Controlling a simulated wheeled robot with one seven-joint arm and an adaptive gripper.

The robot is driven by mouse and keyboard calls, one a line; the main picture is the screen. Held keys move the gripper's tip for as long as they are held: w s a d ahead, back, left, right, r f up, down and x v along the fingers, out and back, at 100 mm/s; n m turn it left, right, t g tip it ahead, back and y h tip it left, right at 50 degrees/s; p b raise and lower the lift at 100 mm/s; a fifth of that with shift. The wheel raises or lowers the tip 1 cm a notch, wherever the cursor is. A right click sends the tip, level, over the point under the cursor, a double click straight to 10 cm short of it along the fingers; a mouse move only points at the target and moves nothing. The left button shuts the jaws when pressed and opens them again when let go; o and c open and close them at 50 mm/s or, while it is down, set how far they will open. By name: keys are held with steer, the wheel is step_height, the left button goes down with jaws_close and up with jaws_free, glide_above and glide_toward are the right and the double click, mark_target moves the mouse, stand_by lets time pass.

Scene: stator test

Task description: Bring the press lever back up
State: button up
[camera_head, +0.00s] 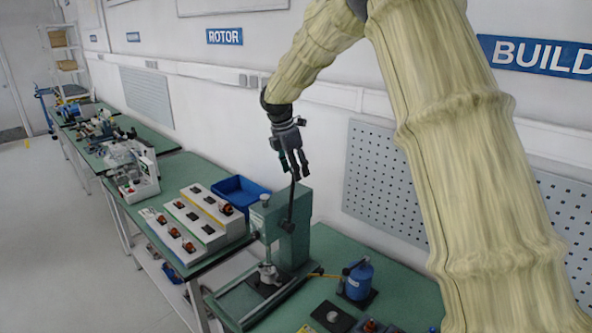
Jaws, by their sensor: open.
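The green press (284,237) stands on the green bench in the lower middle of the head view. Its dark lever (291,206) rises steeply along the press's right side, with its top end at my gripper. My gripper (293,172) points down above the press, with its fingers open around or beside the lever's top end. I cannot tell whether a finger touches the lever. A small metal fixture (268,272) sits on the press base below the ram.
A blue motor-like unit (358,278) and a dark block (333,316) stand right of the press. A stepped rack of parts (205,215) and a blue bin (240,189) are on the bench behind it. A perforated panel (372,180) hangs on the wall.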

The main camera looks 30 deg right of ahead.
steer(key=v, duration=1.1)
steer(key=shift+d, duration=0.25)
steer(key=shift+d, duration=0.1)
